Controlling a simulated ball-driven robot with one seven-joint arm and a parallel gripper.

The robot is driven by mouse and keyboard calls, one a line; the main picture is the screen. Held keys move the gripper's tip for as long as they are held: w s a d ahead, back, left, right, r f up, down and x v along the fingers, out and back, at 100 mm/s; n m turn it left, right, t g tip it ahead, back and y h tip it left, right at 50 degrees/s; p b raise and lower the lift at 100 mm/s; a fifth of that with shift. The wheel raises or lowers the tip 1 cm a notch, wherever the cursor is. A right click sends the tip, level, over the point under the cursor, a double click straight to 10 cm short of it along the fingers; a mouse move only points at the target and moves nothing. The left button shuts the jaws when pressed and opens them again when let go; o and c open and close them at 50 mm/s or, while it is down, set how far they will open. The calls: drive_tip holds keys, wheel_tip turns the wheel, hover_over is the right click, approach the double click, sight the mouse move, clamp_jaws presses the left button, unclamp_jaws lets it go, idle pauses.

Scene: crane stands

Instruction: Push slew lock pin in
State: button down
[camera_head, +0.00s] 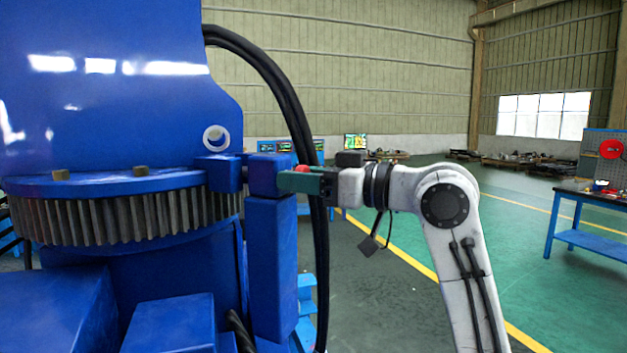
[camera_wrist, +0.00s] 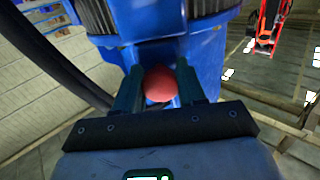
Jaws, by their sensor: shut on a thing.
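The red knob of the slew lock pin (camera_wrist: 160,84) sits between the two green fingers of my gripper (camera_wrist: 158,88) in the wrist view. In the head view only a small red part of the knob (camera_head: 301,168) shows above the fingers. My gripper (camera_head: 292,181) reaches in from the right, level, and is shut on the knob. The knob is against the blue lock housing (camera_head: 264,172) on top of a blue post (camera_head: 272,262). The pin's shaft is hidden. The toothed slew ring (camera_head: 120,218) is left of the housing.
A thick black hose (camera_head: 275,80) arches down close behind my gripper and the post. A blue workbench (camera_head: 590,215) stands at the far right. The green floor (camera_head: 560,290) to the right of my arm is clear.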

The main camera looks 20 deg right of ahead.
drive_tip(key=shift+w+r, duration=0.1)
drive_tip(key=c, duration=0.7)
unclamp_jaws()
drive_tip(key=shift+a, duration=0.15)
drive_tip(key=b+v, duration=0.3)
drive_tip(key=v, duration=0.7)
drive_tip(key=shift+s+d, duration=0.2)
drive_tip(key=shift+d, duration=0.1)
